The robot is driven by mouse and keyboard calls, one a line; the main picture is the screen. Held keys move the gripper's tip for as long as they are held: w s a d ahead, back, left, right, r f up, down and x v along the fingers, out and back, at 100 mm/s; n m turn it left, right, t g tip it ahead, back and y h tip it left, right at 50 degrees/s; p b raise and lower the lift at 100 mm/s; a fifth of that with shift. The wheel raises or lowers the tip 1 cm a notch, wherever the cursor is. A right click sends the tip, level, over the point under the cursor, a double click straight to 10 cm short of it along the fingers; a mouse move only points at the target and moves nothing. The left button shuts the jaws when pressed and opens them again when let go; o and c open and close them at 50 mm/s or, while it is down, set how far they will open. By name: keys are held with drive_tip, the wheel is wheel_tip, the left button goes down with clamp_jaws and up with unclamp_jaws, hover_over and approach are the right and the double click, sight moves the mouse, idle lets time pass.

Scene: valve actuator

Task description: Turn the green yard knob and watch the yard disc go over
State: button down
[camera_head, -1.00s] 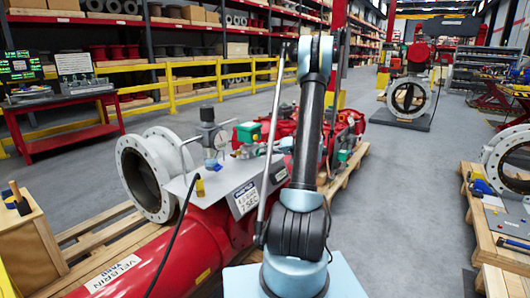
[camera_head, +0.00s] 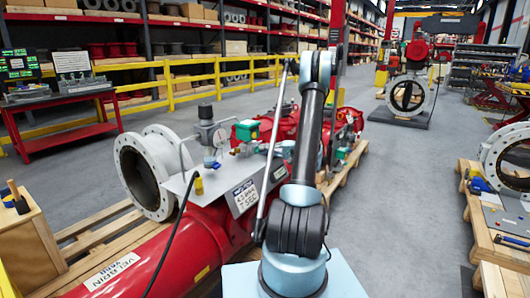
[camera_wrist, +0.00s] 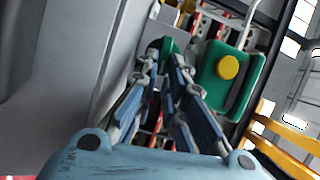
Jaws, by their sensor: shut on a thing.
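In the wrist view, my gripper (camera_wrist: 165,62) has its two blue-padded fingers closed around a small dark green knob (camera_wrist: 166,46), which shows between and just beyond the fingertips. To its right is a green box (camera_wrist: 222,85) with a round yellow disc (camera_wrist: 228,67) on its face; I cannot tell whether this is the yard disc.
The long red actuator body (camera_head: 150,262) lies on a wooden pallet (camera_head: 95,240), with a white flanged valve (camera_head: 150,170) at left. A grey plate with a gauge (camera_head: 210,160) and a label is on top. The aisle floor (camera_head: 400,190) at right is clear.

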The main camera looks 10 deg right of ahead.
drive_tip(key=shift+w+d+f, duration=0.1)
idle(0.3)
drive_tip(key=c, duration=1.7)
unclamp_jaws()
drive_tip(key=shift+o, duration=0.2)
drive_tip(key=v, duration=1.2)
